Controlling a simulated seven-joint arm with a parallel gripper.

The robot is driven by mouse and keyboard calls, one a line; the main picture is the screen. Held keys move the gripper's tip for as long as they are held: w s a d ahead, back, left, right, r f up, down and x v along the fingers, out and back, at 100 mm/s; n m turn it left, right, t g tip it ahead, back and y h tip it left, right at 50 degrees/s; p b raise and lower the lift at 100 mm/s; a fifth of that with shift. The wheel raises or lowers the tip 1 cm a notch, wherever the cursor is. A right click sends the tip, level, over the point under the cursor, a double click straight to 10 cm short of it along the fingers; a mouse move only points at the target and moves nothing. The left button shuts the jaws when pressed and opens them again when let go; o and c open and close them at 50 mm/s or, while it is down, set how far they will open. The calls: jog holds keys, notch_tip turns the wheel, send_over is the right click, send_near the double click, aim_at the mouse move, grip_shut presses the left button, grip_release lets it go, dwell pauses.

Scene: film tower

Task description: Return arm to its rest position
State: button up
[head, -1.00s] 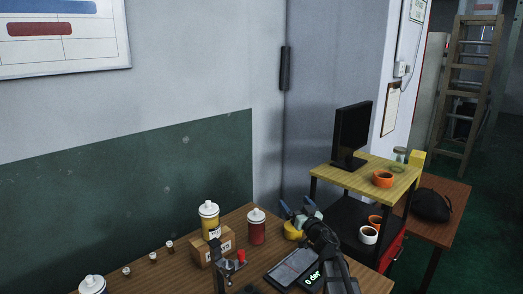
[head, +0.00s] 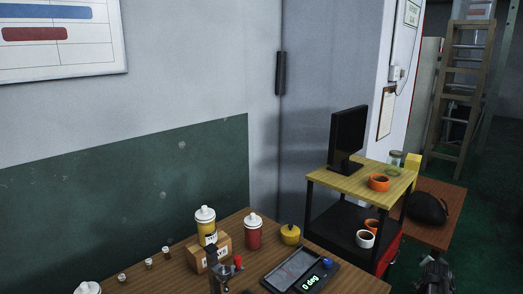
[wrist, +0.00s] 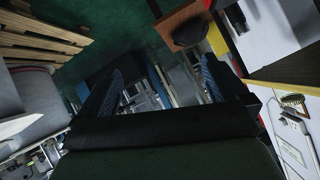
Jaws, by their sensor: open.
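My gripper (wrist: 162,82) is open in the wrist view. Its two blue-padded fingers stand apart, and I see nothing held between them, only the green floor and dim clutter beyond. In the head view my arm (head: 436,275) shows only as a dark piece at the lower right edge, right of the workbench; the fingers cannot be made out there. A round yellow container with a dark top (head: 290,235) stands free on the wooden workbench (head: 345,284).
The workbench also holds a red bottle (head: 253,233), a yellow bottle (head: 206,226), a cardboard box (head: 218,250) and a black device with a display (head: 300,272). A cart (head: 350,177) with a monitor (head: 348,137) and cups stands close to my arm. A ladder (head: 464,90) stands behind.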

jog(key=s+d+f+m+g+y, duration=0.1)
jog(key=s+d+f+g+y, duration=0.3)
jog(key=s+f, duration=0.7)
jog(key=s+a+f+n+g+y, duration=0.1)
jog(key=s+a+f+n+y, duration=0.15)
jog(key=a+f, duration=0.6)
jog(key=s+a+f+n+g+y, duration=0.1)
jog(key=s+a+f+g, duration=0.2)
jog(key=a, duration=1)
jog(key=s+a+f+n+y, duration=0.2)
jog(key=s+a+f, duration=0.1)
jog(key=a+f, duration=0.55)
jog(key=s+a+f+n+g+h, duration=0.1)
jog(key=s+a+f+n+g, duration=0.2)
jog(key=s+a, duration=0.7)
jog(key=s+a+f+n+g+h, duration=0.1)
jog(key=s+a+f+n+g, duration=0.2)
jog(key=s+a, duration=0.8)
jog(key=s+n+g, duration=0.1)
jog(key=s, duration=0.4)
jog(key=shift+s+n, duration=0.1)
jog(key=shift+n, duration=0.15)
